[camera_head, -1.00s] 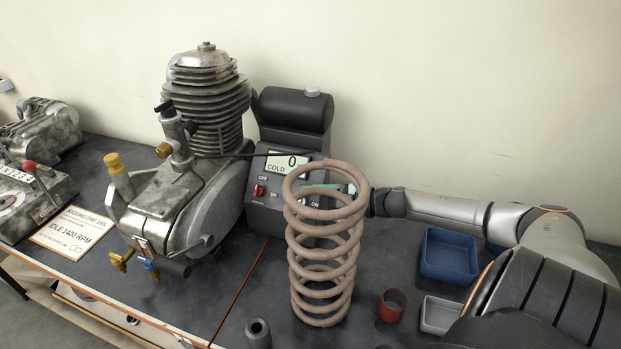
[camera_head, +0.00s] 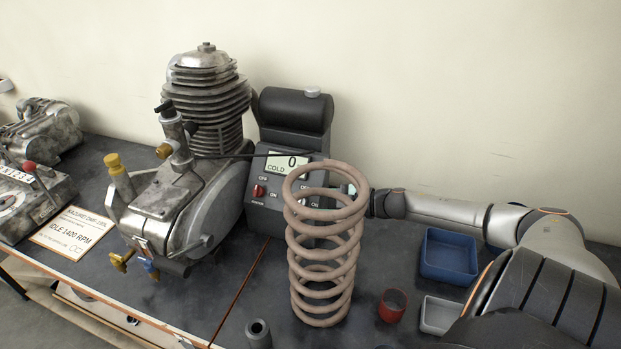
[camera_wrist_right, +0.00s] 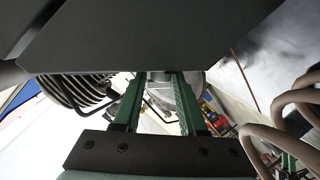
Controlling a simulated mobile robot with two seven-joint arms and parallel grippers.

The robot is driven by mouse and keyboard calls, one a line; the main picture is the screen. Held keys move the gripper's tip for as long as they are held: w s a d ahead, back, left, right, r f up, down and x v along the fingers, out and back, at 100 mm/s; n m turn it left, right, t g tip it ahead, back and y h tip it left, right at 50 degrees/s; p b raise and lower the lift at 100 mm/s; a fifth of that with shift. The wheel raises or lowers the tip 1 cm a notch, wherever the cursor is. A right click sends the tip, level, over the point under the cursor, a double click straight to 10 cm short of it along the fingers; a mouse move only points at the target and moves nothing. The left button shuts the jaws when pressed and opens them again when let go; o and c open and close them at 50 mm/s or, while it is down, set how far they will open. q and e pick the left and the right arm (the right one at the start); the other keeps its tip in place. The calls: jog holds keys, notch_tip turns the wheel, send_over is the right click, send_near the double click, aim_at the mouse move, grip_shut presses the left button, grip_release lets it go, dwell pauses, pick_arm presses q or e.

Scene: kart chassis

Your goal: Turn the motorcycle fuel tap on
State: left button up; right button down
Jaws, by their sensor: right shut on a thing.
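The control box (camera_head: 262,209) has a display reading 0 and COLD, a red switch (camera_head: 258,191) with OFF and ON marks, and a second ON mark partly behind the spring. A black tank (camera_head: 295,107) sits on top. My right gripper (camera_head: 347,189) reaches in from the right to the box front, behind the coil spring. In the right wrist view my right gripper (camera_wrist_right: 158,77) has its two green fingers around a small grey part, apparently the fuel tap. The tap's own shape and angle are hidden. My left gripper is out of view.
A tall coil spring (camera_head: 323,250) stands before the right gripper. The finned engine (camera_head: 207,95) stands left of the box. A blue tray (camera_head: 449,257), a red cup (camera_head: 393,305) and a grey tray (camera_head: 438,315) lie at right. A dark cylinder (camera_head: 258,333) stands at the front.

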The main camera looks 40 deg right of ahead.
jog(key=shift+s+a+f+m+t+h+p, duration=0.2)
jog(key=shift+a+m+t+h+p, duration=0.15)
jog(key=shift+m+t+p, duration=0.3)
jog(key=shift+a+f+m+t+h+b, duration=0.1)
jog(key=shift+f+m+t+h+b, duration=0.05)
jog(key=shift+m+t+h, duration=0.5)
jog(key=shift+f+m+t+h+b, duration=0.15)
jog(key=shift+m+t+h, duration=0.25)
jog(key=shift+t, duration=0.4)
jog(key=c, duration=0.6)
grip_release()
jog(key=shift+o, duration=0.2)
jog(key=shift+s, duration=0.15)
jog(key=v, duration=1.2)
jog(key=shift+s, duration=0.1)
